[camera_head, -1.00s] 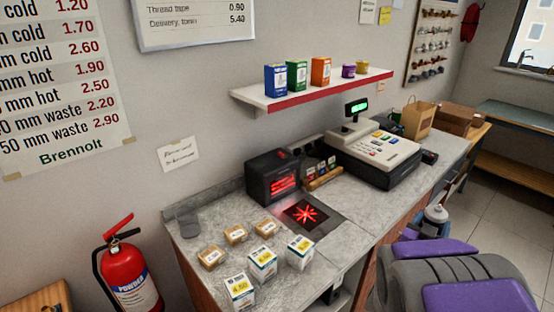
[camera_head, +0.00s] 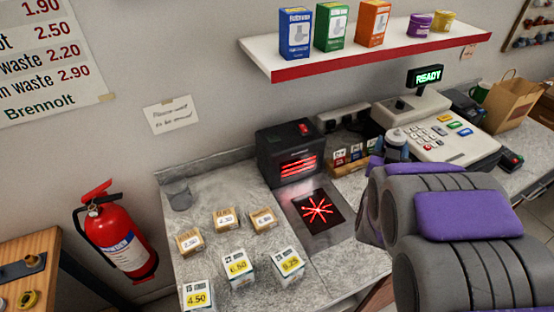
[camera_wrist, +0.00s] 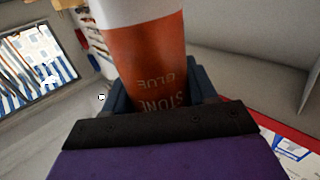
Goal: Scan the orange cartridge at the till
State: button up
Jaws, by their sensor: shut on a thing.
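My gripper (camera_wrist: 160,98) is shut on the orange cartridge (camera_wrist: 150,55) in the wrist view. The cartridge has a white end band and lettering reading "STONE GLUE", seen upside down. In the head view my purple and grey arm fills the lower right; I cannot make out the fingertips or the cartridge there. The till (camera_head: 440,135) stands on the counter behind my arm, its green display (camera_head: 425,76) reading READY. A black scanner box (camera_head: 290,152) glows red, and a dark scan window with a red star pattern (camera_head: 318,212) lies flat in front of it.
Several small priced boxes (camera_head: 238,267) stand on the counter (camera_head: 215,195) left of the scan window. A shelf (camera_head: 370,55) with boxes and tubs hangs above. A fire extinguisher (camera_head: 115,235) is at the left. A paper bag (camera_head: 512,103) stands right of the till.

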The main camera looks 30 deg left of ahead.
jog(key=s+a+f+n+g+y, duration=0.25)
jog(key=s+a+n+y, duration=0.2)
jog(key=a, duration=0.55)
jog(key=s+a+f+n+g+y, duration=0.25)
jog(key=s+a+y, duration=0.2)
jog(key=a, duration=0.55)
jog(key=s+a+f+n+g+y, duration=0.1)
jog(key=s+a+n+g+y, duration=0.35)
jog(key=a, duration=0.55)
jog(key=w+d+f+p, duration=0.1)
jog(key=w+d+p, duration=0.1)
jog(key=w+d, duration=0.3)
jog(key=w+d+f+p, duration=0.2)
jog(key=w+d, duration=0.3)
jog(key=w, duration=0.7)
jog(key=shift+t+y+p, duration=0.4)
jog(key=shift+t+y, duration=0.05)
jog(key=shift+f+m, duration=0.1)
jog(key=shift+m, duration=0.15)
